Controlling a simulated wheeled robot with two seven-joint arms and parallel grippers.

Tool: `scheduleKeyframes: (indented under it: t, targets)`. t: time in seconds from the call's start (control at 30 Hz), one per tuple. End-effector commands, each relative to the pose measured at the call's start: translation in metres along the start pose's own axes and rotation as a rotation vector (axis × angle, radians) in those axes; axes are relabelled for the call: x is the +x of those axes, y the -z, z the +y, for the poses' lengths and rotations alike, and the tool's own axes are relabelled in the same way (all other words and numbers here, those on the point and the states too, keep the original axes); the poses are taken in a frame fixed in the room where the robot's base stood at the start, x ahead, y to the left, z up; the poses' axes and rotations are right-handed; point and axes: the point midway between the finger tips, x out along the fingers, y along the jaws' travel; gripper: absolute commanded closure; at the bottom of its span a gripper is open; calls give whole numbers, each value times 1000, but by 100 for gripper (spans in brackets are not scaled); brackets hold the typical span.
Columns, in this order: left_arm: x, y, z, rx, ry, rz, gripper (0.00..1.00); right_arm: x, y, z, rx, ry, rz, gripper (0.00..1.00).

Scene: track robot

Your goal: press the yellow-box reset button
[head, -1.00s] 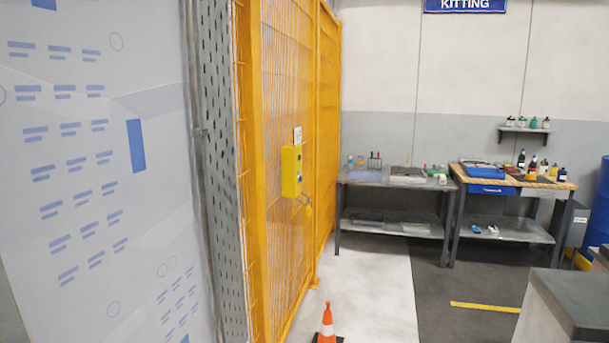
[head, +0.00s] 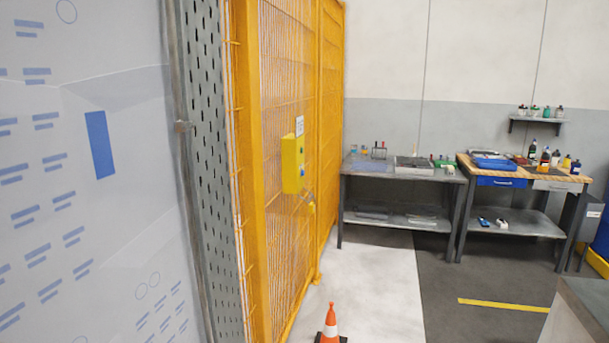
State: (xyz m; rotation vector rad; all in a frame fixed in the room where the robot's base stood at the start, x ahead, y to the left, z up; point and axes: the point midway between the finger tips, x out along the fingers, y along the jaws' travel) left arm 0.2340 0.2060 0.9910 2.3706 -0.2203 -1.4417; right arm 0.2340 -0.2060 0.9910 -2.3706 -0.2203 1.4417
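The yellow box (head: 292,164) is mounted on the orange mesh fence (head: 285,80), left of the picture's middle. Its front faces right, and I see it at a steep angle. A dark button (head: 300,149) and a blue button (head: 300,169) show small on that front; which one is the reset button I cannot tell. A small white sign (head: 300,131) is just above the box, and a yellow part hangs below it. Neither of my grippers is in view.
An orange and white cone (head: 330,325) stands on the floor by the fence. A whiteboard-like panel (head: 75,220) fills the left. A grey table (head: 400,178) and a wooden-top workbench (head: 525,179) stand at the back. A grey cabinet (head: 590,305) is at lower right.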

Motion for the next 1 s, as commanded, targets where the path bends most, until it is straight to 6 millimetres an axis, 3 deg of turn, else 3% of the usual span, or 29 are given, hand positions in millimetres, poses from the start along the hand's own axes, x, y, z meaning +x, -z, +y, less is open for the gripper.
scheduleKeyframes:
  t: [0.03,0.3,1.0]
  targets:
    - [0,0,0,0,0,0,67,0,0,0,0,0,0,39]
    - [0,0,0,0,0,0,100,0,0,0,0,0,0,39]
    - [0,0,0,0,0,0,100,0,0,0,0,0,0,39]
